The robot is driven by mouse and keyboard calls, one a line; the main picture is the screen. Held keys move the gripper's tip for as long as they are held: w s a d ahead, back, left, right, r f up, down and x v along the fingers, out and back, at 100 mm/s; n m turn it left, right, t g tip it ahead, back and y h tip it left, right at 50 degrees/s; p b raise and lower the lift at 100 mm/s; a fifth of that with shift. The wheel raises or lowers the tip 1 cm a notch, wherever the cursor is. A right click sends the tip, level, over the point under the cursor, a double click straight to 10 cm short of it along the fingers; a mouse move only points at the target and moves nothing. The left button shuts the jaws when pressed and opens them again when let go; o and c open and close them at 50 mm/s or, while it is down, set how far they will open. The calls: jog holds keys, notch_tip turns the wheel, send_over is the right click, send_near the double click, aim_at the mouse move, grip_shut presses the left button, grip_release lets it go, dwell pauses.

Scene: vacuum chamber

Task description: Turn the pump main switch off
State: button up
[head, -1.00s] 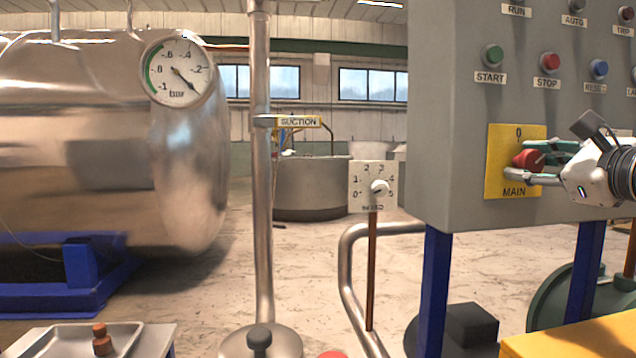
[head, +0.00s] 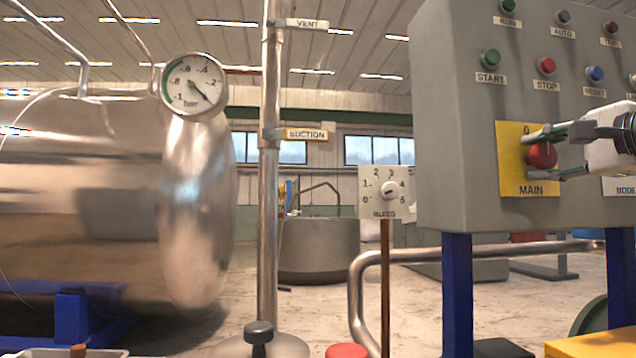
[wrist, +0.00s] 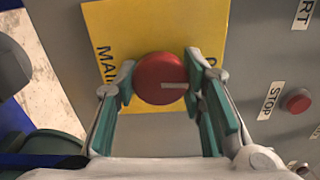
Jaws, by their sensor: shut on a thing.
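The pump main switch is a red round knob (head: 541,156) on a yellow plate (head: 514,170) marked MAIN below and 0 above. My gripper (head: 550,153) reaches it from the right, one finger above the knob and one below. In the wrist view, my gripper (wrist: 160,85) is shut on the red knob (wrist: 158,72), with green pads on two opposite sides. The knob's white mark points right there, toward the plate's edge opposite MAIN, where the 0 is partly hidden by a finger.
The grey panel also carries a red STOP button (head: 546,66), a green START button (head: 491,58) and a blue button (head: 595,74). A STOP button (wrist: 296,101) lies right of the fingers in the wrist view. A BLEED dial (head: 385,191) stands left of the panel.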

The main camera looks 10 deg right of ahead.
jog(key=shift+n+b, duration=0.5)
jog(key=shift+n, duration=0.1)
jog(key=o, duration=1.1)
jog(key=shift+o, duration=0.2)
jog(key=s, duration=1.2)
jog(key=shift+d, duration=0.2)
jog(key=shift+w+f, duration=0.1)
